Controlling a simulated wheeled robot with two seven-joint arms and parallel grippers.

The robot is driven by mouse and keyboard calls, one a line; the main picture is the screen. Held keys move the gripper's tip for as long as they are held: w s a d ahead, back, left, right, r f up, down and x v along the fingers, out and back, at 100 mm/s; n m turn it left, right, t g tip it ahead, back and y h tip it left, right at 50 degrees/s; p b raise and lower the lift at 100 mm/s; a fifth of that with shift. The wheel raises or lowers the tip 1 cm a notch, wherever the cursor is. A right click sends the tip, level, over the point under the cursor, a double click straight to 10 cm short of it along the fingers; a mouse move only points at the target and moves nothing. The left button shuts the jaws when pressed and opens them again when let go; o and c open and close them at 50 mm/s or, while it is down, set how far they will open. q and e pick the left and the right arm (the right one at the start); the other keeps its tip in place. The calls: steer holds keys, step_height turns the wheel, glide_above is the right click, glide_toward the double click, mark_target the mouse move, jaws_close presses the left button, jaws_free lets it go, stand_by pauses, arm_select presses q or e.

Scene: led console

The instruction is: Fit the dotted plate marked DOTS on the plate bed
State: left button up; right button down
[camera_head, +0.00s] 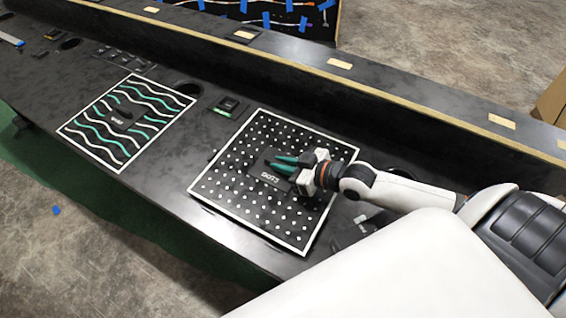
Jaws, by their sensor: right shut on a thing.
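The dotted plate (235,195) is a black square with a white border and white dots, with a DOTS label at its middle. It lies on or just above the dark console; a dark edge shows along its near side, and I cannot tell whether it is seated. My right gripper (281,163) reaches in from the right, its green-tipped fingers shut on the plate's central handle, which they partly hide. The plate bed is not visible apart from the plate and may be hidden under it. My left gripper is not in view.
A plate with white and green wavy lines (150,146) lies on the console (150,188) to the left. A small black switch block (229,106) sits between the plates. A raised ledge (400,107) with a wooden edge runs behind. The console's front edge is close to the dotted plate.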

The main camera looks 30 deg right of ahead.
steer(key=shift+f+b, duration=0.4)
steer(key=shift+f, duration=0.25)
stand_by(0.8)
steer(key=c, duration=1.3)
jaws_free()
steer(key=shift+s+f, duration=0.1)
steer(key=shift+f, duration=0.1)
steer(key=p+v, duration=0.1)
steer(key=v, duration=0.9)
steer(key=shift+r+p, duration=0.15)
steer(key=shift+p, duration=0.2)
steer(key=shift+v, duration=0.95)
steer(key=shift+r+p, duration=0.1)
steer(key=shift+p, duration=0.2)
